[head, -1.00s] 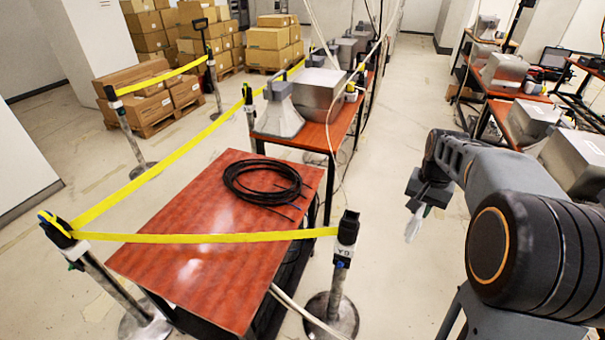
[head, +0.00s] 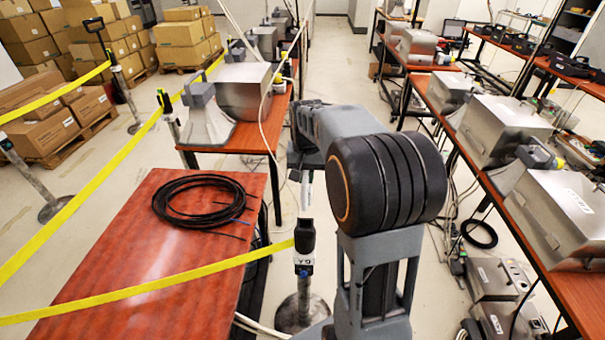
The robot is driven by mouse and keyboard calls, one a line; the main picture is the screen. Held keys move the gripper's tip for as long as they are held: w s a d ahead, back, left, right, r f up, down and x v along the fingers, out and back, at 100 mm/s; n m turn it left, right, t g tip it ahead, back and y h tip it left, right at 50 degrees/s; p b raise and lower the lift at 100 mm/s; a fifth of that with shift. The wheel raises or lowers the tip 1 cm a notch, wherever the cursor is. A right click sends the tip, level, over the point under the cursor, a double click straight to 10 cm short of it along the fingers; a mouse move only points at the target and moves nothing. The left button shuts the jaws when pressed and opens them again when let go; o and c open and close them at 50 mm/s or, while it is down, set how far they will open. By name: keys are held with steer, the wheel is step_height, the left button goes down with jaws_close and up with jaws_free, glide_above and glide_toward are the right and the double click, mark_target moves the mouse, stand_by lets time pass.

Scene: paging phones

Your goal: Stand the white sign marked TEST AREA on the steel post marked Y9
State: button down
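The steel post marked Y9 (head: 304,262) stands upright in the lower middle of the head view, with a black top, a label and a round base. A narrow white piece, seen nearly edge-on, appears to be the white sign (head: 307,192); no lettering can be read on it. It hangs below my gripper (head: 306,172), directly above the post's top in the picture. I cannot tell whether sign and post touch. My gripper appears shut on the sign, but its fingers are small and partly hidden by my arm.
Yellow tape (head: 170,288) runs from the post to the left, across a red table (head: 115,255) with a black cable coil (head: 203,200). Another red table (head: 257,135) with metal housings stands behind. A long bench (head: 472,160) lines the right.

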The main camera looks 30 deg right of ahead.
steer(key=shift+s+d+f+b, duration=0.1)
steer(key=shift+s+f+b, duration=0.2)
steer(key=shift+f+b, duration=0.4)
steer(key=shift+w+a+f+b, duration=0.1)
steer(key=shift+a+f+b, duration=0.05)
steer(key=shift+f+b, duration=0.3)
steer(key=shift+w+a+f+b, duration=0.1)
steer(key=shift+a+f+b, duration=0.1)
steer(key=shift+f, duration=0.35)
steer(key=shift+s+f+b, duration=0.15)
steer(key=shift+f+b, duration=2.55)
steer(key=shift+f, duration=1.15)
steer(key=shift+f, duration=0.65)
steer(key=c, duration=1.4)
jaws_free()
steer(key=shift+r, duration=0.1)
step_height(320, 180, up, 11)
steer(key=p, duration=0.8)
